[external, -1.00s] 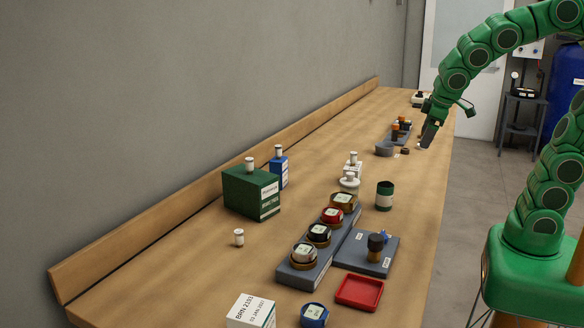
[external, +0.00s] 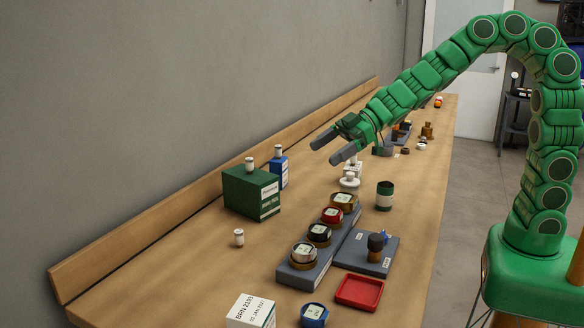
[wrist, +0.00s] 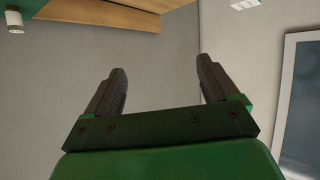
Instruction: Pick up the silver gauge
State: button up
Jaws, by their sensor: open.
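The silver gauge (external: 303,253) has a pale dial and sits in the nearest place of a long grey holder (external: 299,273), in front of the black gauge (external: 319,234), the red gauge (external: 332,216) and a brass-coloured gauge (external: 344,201). My gripper (external: 322,152) is open and empty, in the air above the bench, well above and beyond the silver gauge. In the wrist view my gripper (wrist: 161,66) shows two spread dark fingers with only wall behind them. The silver gauge is not seen in the wrist view.
A grey board (external: 352,259), red tray (external: 359,293), blue gauge (external: 314,315) and white box (external: 251,312) are near the holder. The bench's left front is mostly bare.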

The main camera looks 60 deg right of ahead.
jog(key=s+a+n+g+y, duration=0.2)
jog(key=s+a+y, duration=0.1)
jog(key=a, duration=0.3)
send_near(305, 248)
jog(key=shift+a+f, duration=0.2)
jog(key=shift+a, duration=0.45)
jog(key=shift+x, duration=1.4)
jog(key=shift+w+a+f, duration=0.45)
jog(key=shift+w+a, duration=0.35)
jog(key=shift+a, duration=0.1)
jog(key=shift+x, duration=1.3)
jog(key=shift+c, duration=0.2)
jog(key=c, duration=1.2)
